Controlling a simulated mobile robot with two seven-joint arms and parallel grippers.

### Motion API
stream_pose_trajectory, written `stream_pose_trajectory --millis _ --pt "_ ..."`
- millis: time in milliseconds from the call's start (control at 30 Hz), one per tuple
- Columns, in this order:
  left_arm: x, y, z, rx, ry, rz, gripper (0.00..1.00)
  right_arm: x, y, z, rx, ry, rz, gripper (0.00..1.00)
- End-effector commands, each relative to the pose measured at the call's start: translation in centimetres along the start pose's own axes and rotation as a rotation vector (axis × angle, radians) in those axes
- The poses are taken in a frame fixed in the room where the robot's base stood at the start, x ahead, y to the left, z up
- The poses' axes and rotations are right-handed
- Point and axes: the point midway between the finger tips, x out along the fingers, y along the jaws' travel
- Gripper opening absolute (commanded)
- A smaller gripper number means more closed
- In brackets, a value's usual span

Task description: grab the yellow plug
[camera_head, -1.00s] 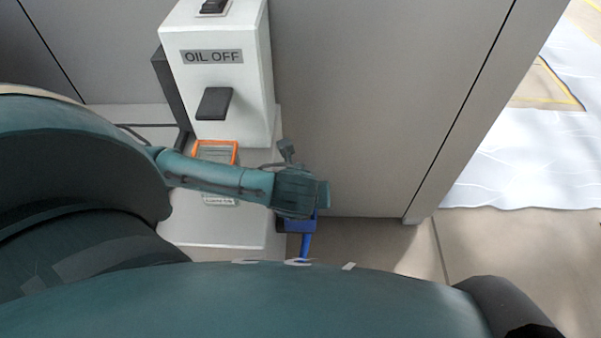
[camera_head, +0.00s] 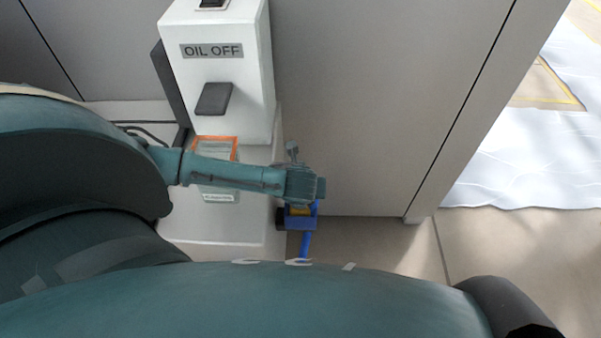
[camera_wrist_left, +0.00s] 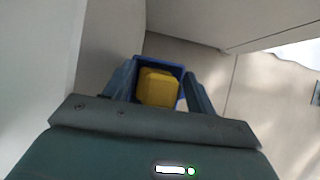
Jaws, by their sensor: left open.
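The yellow plug (camera_wrist_left: 157,88) sits in a blue holder (camera_wrist_left: 160,66) in the left wrist view. In the head view a small part of the plug (camera_head: 299,211) shows in the blue holder (camera_head: 301,223), just below my left gripper (camera_head: 308,188). My left gripper (camera_wrist_left: 160,84) is open, and its fingers appear on either side of the plug in the wrist view. I cannot tell whether they touch it. My right gripper is in neither view.
A white box labelled OIL OFF (camera_head: 228,100) with a black switch (camera_head: 214,98) stands to the left of the holder. An orange-edged frame (camera_head: 215,138) is partly behind my arm. A grey panel (camera_head: 360,100) lies behind. The floor (camera_head: 520,240) at right is clear.

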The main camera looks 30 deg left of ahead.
Motion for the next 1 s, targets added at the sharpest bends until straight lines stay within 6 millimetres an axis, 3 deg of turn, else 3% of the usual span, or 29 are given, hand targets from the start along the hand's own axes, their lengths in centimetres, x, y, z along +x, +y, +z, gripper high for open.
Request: stream_pose_trajectory --millis 267,1000 --pt "0.43 -0.01 0.02 0.000 -0.001 -0.001 0.56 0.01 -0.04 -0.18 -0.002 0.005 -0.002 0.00" --pt "0.41 0.02 0.01 0.000 0.000 0.000 0.00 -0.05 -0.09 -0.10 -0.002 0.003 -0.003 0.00"
